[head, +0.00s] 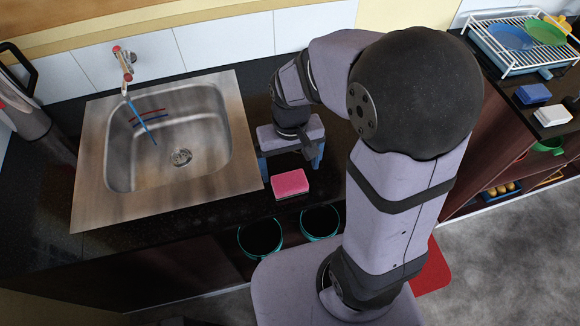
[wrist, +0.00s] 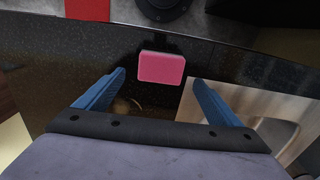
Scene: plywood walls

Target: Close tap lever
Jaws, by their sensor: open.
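The tap (head: 123,62) is on the tiled wall behind the sink at the left of the head view. It has small red parts near its top, and a thin blue stream-like line (head: 139,117) runs from its spout into the basin. I cannot make out the lever's exact position. My gripper (head: 290,170) is over the black counter, right of the sink and well apart from the tap. In the wrist view its two blue fingers (wrist: 160,85) are spread wide with nothing between them. The tap is not in the wrist view.
A steel sink (head: 90,200) is set in the black counter. A pink sponge (head: 290,184) lies near the counter's front edge, just beyond my fingertips in the wrist view (wrist: 161,67). A dark jug-like appliance (head: 30,115) stands at the far left. A dish rack (head: 525,62) is at the right.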

